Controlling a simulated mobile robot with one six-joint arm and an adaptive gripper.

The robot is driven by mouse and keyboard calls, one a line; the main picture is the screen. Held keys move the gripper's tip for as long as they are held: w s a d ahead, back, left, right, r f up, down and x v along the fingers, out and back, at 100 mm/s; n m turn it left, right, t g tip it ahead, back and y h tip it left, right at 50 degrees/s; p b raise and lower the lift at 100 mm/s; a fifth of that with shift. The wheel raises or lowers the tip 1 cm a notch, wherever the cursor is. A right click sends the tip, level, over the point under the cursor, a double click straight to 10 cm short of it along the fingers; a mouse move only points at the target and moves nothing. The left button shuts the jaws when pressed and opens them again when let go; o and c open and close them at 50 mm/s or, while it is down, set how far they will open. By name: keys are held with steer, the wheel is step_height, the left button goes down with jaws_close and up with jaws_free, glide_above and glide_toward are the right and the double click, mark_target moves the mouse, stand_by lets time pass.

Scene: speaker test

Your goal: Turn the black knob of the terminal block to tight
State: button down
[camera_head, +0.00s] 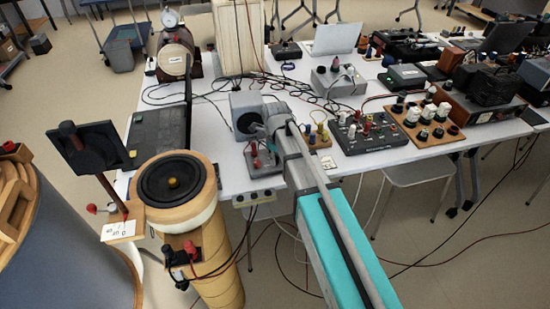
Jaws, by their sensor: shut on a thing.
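The terminal block (263,168) is a small grey block near the front edge of the white table, in the middle of the view. Its red knob (256,163) shows on the left. The black knob is mostly hidden under my gripper (271,147), so its turn cannot be read. My arm reaches in from the lower right, and the gripper is small and dark at its far end. It is down at the block and shut on the black knob; the fingertips are hard to make out.
A wooden speaker column (175,185) stands left of the table's front edge, with another red and black terminal (182,252) on its side. A black box with several knobs (368,133) and a wooden knob board (425,122) lie to the right. Cables cross the table behind.

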steer(key=shift+s, duration=0.15)
steer(key=c, duration=0.6)
jaws_free()
steer(key=shift+o, duration=0.8)
steer(key=shift+s+d+r+n+p, duration=0.15)
steer(key=shift+d+r+n+p, duration=0.3)
steer(key=shift+d+n, duration=0.2)
steer(key=s+d+r+n+p, duration=0.5)
steer(key=d+n, duration=0.4)
steer(key=n, duration=0.2)
steer(key=s+d+r+n+p, duration=0.6)
steer(key=s+d+n, duration=0.2)
steer(key=n, duration=0.3)
steer(key=shift+d+n, duration=0.35)
steer(key=shift+d, duration=0.05)
